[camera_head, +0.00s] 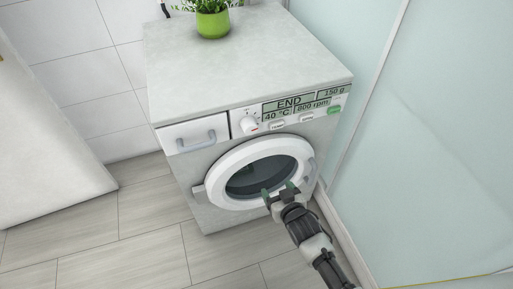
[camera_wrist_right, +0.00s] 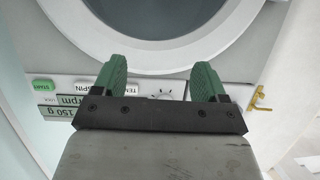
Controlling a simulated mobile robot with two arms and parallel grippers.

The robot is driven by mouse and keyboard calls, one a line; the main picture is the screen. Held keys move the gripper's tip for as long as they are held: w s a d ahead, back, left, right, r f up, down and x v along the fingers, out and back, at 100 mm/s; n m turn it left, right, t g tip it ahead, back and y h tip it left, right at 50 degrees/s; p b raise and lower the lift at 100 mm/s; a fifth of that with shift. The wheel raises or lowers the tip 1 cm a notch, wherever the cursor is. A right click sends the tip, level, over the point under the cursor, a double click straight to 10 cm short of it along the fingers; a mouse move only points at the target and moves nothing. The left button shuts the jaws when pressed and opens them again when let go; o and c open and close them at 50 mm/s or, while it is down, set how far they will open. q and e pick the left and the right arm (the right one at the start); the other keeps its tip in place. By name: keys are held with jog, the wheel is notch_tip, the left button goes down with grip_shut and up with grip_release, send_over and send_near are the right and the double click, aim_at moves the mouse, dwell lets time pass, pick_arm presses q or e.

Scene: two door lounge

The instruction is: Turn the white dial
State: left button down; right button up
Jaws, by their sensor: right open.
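The white dial (camera_head: 249,124) is a small round knob on the front panel of a washing machine (camera_head: 175,168), between the detergent drawer and the display. In the right wrist view, part of the dial (camera_wrist_right: 163,94) and its tick marks show between my fingers, partly hidden by the gripper's dark bar. My right gripper (camera_head: 277,190) is open, with green fingers apart and nothing between them. In the head view it overlaps the lower part of the round door, below and right of the dial. The fingers do not appear to touch the dial. My left gripper is not in view.
The drawer handle (camera_head: 197,142) sticks out left of the dial. The round door (camera_head: 229,164) is shut below it. A potted plant (camera_head: 213,24) stands on top. A pale glass panel (camera_head: 430,140) is close on the right. The floor at left is clear.

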aim_at(252, 131)
jog(key=w+a+r+t+y+b, duration=0.2)
jog(key=a+r+t, duration=0.15)
jog(key=r, duration=1.05)
jog(key=x, duration=0.9)
jog(key=shift+w+f+b, duration=0.15)
jog(key=shift+w+b, duration=0.1)
jog(key=shift+b, duration=0.1)
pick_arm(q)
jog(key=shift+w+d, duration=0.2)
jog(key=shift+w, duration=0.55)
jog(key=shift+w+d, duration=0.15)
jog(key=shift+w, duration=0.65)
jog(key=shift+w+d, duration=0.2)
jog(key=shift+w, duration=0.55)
pick_arm(e)
jog(key=shift+w+a, duration=0.15)
jog(key=shift+w, duration=0.4)
jog(key=c, duration=0.9)
jog(key=shift+n, duration=0.3)
